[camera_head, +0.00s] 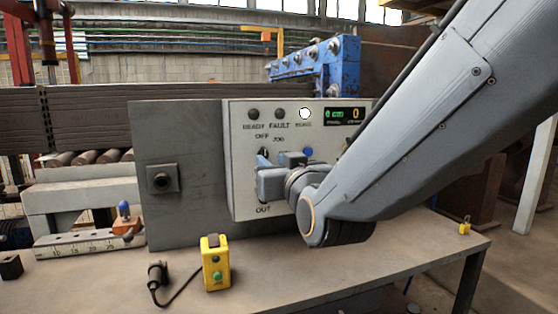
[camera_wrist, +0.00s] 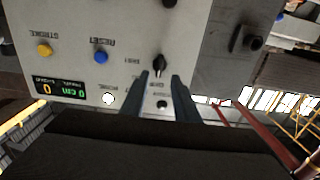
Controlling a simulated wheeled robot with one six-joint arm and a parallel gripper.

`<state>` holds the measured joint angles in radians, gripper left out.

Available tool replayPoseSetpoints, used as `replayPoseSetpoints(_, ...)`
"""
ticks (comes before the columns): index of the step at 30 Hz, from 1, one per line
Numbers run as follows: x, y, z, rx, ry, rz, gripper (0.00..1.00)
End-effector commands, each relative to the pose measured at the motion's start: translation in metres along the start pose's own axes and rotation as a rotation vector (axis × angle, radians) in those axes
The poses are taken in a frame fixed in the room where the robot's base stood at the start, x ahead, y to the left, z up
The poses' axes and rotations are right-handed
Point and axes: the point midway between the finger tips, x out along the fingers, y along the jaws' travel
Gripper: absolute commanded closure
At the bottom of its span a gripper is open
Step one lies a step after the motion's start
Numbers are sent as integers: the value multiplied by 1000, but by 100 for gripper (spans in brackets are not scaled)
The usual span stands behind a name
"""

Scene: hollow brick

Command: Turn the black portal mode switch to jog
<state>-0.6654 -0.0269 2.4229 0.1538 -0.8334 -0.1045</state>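The black mode switch (camera_wrist: 159,64) is a small knob on the pale control panel (camera_wrist: 125,25), which appears upside down in the wrist view. A light pointer mark on the knob seems to face the label by the lamps. My gripper (camera_wrist: 160,76) is open, its two dark fingers spread with the knob between and just beyond their tips. Contact cannot be told. In the head view my gripper (camera_head: 266,170) is in front of the panel (camera_head: 243,120), below the OFF and JOG labels, and mostly hides the switch.
A white lamp (camera_head: 305,113) is lit beside a display (camera_head: 345,115). A blue reset button (camera_wrist: 101,57) and a yellow stroke button (camera_wrist: 44,50) are nearby. A yellow pendant box (camera_head: 215,263) and a cabled black plug (camera_head: 157,276) are on the table (camera_head: 330,285).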

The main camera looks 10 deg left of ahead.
Motion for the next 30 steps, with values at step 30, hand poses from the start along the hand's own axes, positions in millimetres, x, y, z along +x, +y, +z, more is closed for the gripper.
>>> replayPoseSetpoints(30, 54, -4, 1, 1, -2, -1, 100)
